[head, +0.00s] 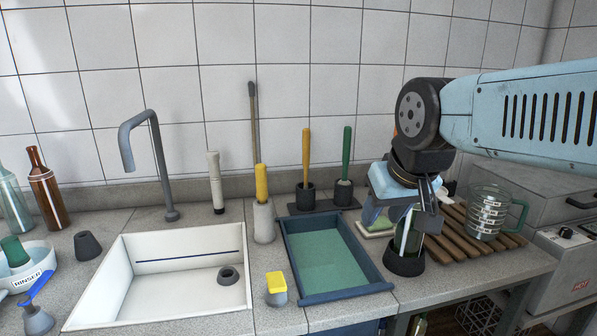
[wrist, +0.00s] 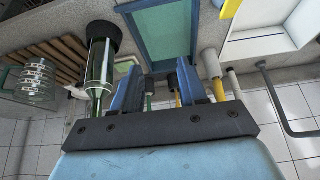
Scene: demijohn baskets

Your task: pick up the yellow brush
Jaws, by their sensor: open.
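A yellow-handled brush (head: 262,183) stands upright in a white holder (head: 263,222), right of the sink. A second handle, more orange-yellow (head: 306,150), stands in a dark holder behind the blue tray; I cannot tell for certain which one the task names. Bristles are hidden in the holders. In the wrist view, the white holder (wrist: 211,63) with its yellow handle (wrist: 219,91) is right of my fingers, and the orange-yellow handle (wrist: 179,99) shows between them. My gripper (head: 405,215), seen in the wrist view (wrist: 160,77), is open and empty, well right of the brushes.
A green bottle (wrist: 97,78) in a dark base (head: 404,262) stands close beside my gripper. A green-handled tool (head: 347,152) stands by the orange-yellow one. The blue tray (head: 345,291), yellow-topped block (head: 276,284) and glass jug (head: 487,213) stand nearby. The tap (head: 160,165) rises behind the sink.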

